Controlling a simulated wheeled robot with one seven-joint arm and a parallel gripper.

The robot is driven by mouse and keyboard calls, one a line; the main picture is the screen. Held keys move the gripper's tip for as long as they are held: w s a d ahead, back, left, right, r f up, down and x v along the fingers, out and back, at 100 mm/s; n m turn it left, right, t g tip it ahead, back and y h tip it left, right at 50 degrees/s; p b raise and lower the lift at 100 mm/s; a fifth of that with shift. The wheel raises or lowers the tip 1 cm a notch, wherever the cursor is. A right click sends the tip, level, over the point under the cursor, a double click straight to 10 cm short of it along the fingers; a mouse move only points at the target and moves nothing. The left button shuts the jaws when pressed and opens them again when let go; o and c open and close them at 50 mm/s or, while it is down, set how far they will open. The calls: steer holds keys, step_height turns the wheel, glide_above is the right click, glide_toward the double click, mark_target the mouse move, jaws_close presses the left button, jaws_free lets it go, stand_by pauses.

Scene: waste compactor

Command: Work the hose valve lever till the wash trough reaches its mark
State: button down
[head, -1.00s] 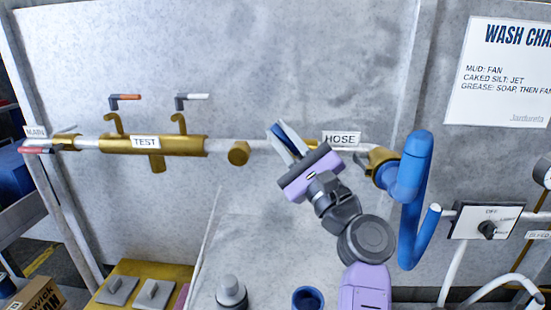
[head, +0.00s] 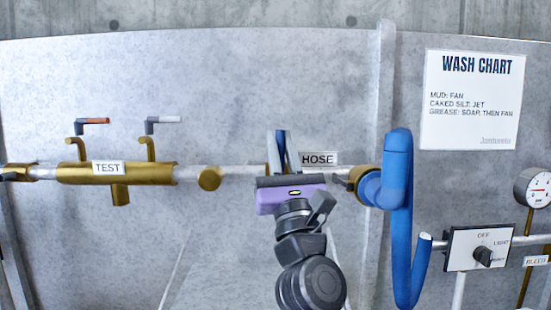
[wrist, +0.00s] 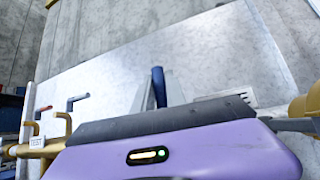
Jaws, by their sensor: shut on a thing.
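The hose valve lever, a blue handle (head: 281,150), stands nearly upright on the pipe just left of the HOSE label (head: 318,158). My gripper (head: 282,136) is shut on it, with a finger on each side, and its purple body is below. In the wrist view the blue lever (wrist: 158,84) shows between the two grey fingers. The valve body behind my gripper is mostly hidden. I cannot make out the wash trough or its mark in the present views.
A brass TEST manifold (head: 118,174) with two smaller levers is left on the same pipe. A coiled blue hose (head: 400,190) hangs close on the right. A switch box (head: 479,248) and a gauge (head: 535,187) are further right. A wash chart (head: 470,100) is on the wall.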

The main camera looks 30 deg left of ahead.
steer(key=shift+w+d+f+m, duration=0.1)
steer(key=shift+d+f+m, duration=0.05)
steer(key=shift+m, duration=0.25)
steer(key=c, duration=1.4)
jaws_free()
steer(key=shift+o, duration=0.2)
steer(key=v, duration=0.7)
steer(key=shift+s+f, duration=0.25)
steer(key=shift+f, duration=0.05)
steer(key=shift+d, duration=0.15)
